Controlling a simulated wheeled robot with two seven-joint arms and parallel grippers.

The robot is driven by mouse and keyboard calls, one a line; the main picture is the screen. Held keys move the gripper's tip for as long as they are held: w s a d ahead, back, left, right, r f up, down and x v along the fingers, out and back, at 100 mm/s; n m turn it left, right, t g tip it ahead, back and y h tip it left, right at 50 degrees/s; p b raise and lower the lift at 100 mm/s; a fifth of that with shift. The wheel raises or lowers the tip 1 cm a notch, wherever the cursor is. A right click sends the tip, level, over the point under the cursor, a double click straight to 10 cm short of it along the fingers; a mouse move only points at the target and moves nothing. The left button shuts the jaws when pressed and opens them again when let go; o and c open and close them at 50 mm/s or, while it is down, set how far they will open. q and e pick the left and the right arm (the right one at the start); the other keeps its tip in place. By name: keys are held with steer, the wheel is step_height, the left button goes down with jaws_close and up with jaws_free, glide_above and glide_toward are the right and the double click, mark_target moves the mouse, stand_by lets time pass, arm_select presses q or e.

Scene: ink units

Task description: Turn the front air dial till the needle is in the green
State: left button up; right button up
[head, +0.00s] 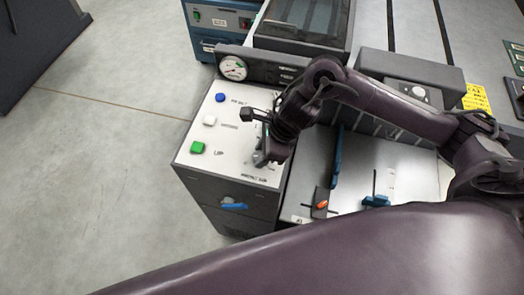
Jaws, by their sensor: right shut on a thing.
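My right gripper (263,155) reaches down onto the front right part of the white control panel (222,150). It is shut on the front air dial, which the fingers and wrist almost wholly hide. The round pressure gauge (233,68) with a white face stands at the back left of the panel. Its face has coloured marks, but the needle's exact place is too small to read. My left gripper is out of view.
Blue (220,97), white (210,120) and green (197,147) buttons line the panel's left side. A blue handle (233,204) is on the cabinet front. Blue clamps (376,201) and an orange knob (322,204) lie to the right. Open floor is on the left.

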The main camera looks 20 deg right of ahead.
steer(key=shift+m+t+b, duration=0.35)
steer(key=shift+m+t, duration=0.05)
steer(key=shift+m, duration=0.7)
steer(key=shift+s+a+m+t+h, duration=0.1)
steer(key=shift+m+t+h, duration=0.2)
steer(key=shift+m, duration=0.6)
steer(key=shift+r+m+t+h, duration=0.1)
steer(key=shift+m+t+h, duration=0.2)
steer(key=shift+m, duration=0.6)
steer(key=m+p, duration=0.2)
steer(key=shift+a+r+m+t+h, duration=0.1)
steer(key=shift+r+m+t+h, duration=0.05)
steer(key=shift+m+t+h, duration=0.2)
steer(key=m+h+p, duration=0.1)
steer(key=m+p, duration=0.2)
steer(key=m+h+p, duration=0.1)
steer(key=m+p, duration=0.2)
steer(key=p, duration=0.1)
steer(key=m+h+p, duration=0.2)
steer(key=m+p, duration=0.2)
steer(key=shift+s+a, duration=0.1)
steer(key=shift+a, duration=0.15)
steer(key=shift+m+h+p, duration=0.45)
steer(key=shift+m+p, duration=0.45)
steer(key=shift+m, duration=0.25)
steer(key=shift+f, duration=0.2)
steer(key=o, duration=1)
steer(key=shift+c, duration=0.2)
